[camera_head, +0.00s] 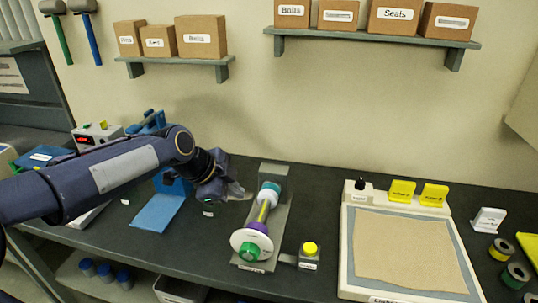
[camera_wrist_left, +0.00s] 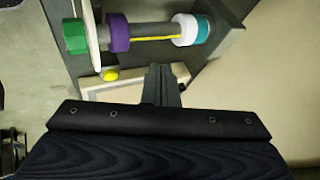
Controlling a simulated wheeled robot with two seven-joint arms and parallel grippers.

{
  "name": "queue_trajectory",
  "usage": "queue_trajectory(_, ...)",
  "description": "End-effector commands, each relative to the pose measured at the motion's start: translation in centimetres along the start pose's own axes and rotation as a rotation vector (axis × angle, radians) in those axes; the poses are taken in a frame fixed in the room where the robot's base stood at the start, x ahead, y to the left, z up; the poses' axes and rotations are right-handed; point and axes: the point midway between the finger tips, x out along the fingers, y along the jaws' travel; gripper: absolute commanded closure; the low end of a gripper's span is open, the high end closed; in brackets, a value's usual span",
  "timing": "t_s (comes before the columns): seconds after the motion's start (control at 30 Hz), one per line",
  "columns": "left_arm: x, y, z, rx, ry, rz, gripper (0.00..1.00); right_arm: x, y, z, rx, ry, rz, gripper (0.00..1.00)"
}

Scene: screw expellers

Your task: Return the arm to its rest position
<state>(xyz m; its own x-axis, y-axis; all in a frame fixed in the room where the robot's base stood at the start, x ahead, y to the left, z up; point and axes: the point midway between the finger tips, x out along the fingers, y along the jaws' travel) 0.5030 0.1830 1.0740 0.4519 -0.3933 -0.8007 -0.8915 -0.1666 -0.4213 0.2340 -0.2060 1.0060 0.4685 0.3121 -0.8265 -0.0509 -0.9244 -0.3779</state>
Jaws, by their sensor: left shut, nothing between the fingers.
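My left arm comes in from the left in the head view, over the left part of the dark bench (camera_head: 310,195). My left gripper (camera_head: 236,192) is at the arm's end, above the bench, to the left of the screw expeller fixture (camera_head: 281,215). In the left wrist view the fingers (camera_wrist_left: 166,80) are shut and empty. Beyond them lies the expeller shaft with a green end (camera_wrist_left: 75,36), a purple ring (camera_wrist_left: 117,32) and white and teal rings (camera_wrist_left: 192,30). The gripper looks apart from it. My right gripper is not in view.
A yellow button (camera_head: 310,248) sits beside the fixture. A framed tray (camera_head: 346,245) with a tan mat is on the right. A blue stand (camera_head: 157,212) is near my left arm. Wall shelves (camera_head: 380,39) hold several boxes. The bench between fixture and tray is mostly clear.

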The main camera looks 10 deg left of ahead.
Motion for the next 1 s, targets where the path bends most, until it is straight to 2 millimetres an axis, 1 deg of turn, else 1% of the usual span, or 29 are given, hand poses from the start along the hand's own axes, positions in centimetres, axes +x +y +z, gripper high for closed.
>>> queue_trajectory(0.07, -0.5, 0.5, 0.0, -0.025, -0.008, -0.001, 1.0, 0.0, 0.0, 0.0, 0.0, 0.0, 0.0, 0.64)
queue_trajectory(0.17, -2.0, 2.6, 0.3, -0.145, -0.039, -0.005, 1.0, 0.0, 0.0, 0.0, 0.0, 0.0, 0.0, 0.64)
queue_trajectory(0.27, -4.5, 6.6, 1.1, -0.38, -0.083, -0.022, 1.0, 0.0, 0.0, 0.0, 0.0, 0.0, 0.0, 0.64)
queue_trajectory(0.3, -5.4, 8.6, 1.5, -0.501, -0.098, -0.033, 1.0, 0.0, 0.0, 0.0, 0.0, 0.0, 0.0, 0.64)
queue_trajectory(0.37, -6.7, 11.8, 2.1, -0.691, -0.113, -0.05, 1.0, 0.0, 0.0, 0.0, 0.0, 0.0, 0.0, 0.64)
queue_trajectory(0.4, -7.3, 13.9, 2.5, -0.819, -0.116, -0.062, 1.0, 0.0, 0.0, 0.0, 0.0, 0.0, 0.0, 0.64)
queue_trajectory(0.47, -7.9, 16.9, 3.1, -1.003, -0.112, -0.078, 1.0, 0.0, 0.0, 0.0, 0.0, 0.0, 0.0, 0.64)
queue_trajectory(0.5, -8.2, 18.8, 3.4, -1.119, -0.104, -0.086, 1.0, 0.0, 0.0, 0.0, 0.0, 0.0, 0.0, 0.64)
queue_trajectory(0.6, -8.2, 22.6, 3.9, -1.36, -0.082, -0.091, 1.0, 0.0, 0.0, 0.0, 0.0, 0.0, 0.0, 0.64)
queue_trajectory(0.63, -8.1, 23.6, 3.9, -1.417, -0.076, -0.091, 1.0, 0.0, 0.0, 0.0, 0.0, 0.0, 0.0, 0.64)
queue_trajectory(0.7, -7.9, 25.1, 4.0, -1.52, -0.063, -0.087, 1.0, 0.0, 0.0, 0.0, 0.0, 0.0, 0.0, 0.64)
queue_trajectory(0.8, -7.7, 26.3, 4.1, -1.602, -0.052, -0.083, 1.0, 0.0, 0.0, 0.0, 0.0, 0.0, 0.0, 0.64)
queue_trajectory(1.0, -7.6, 26.6, 4.1, -1.624, -0.051, -0.081, 1.0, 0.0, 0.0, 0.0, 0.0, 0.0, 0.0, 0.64)
